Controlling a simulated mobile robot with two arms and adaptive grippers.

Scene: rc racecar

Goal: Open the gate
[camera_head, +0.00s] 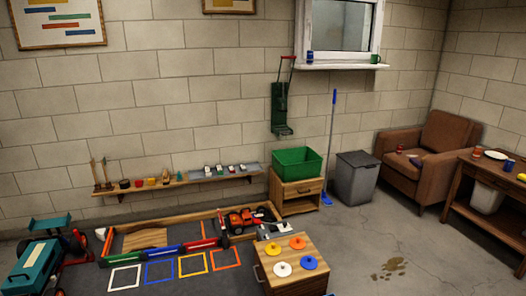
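A low wooden-walled pen (175,219) stands on the floor at the lower left, with a wooden ramp (146,238) inside. Its front edge is a rail (165,250) in blue, green and red sections. A red and white upright piece (108,240) stands at its left end and an orange post (223,226) near its right end. I cannot tell which part is the gate, or whether it is open. An orange toy vehicle (245,217) is at the pen's right end. Neither of my grippers is in view.
Coloured squares (160,271) mark the floor before the pen. A teal vehicle (38,262) stands left. A wooden cabinet (290,268) with coloured discs stands front centre. A grey bin (357,176), brown armchair (432,158) and wooden table (490,180) are right.

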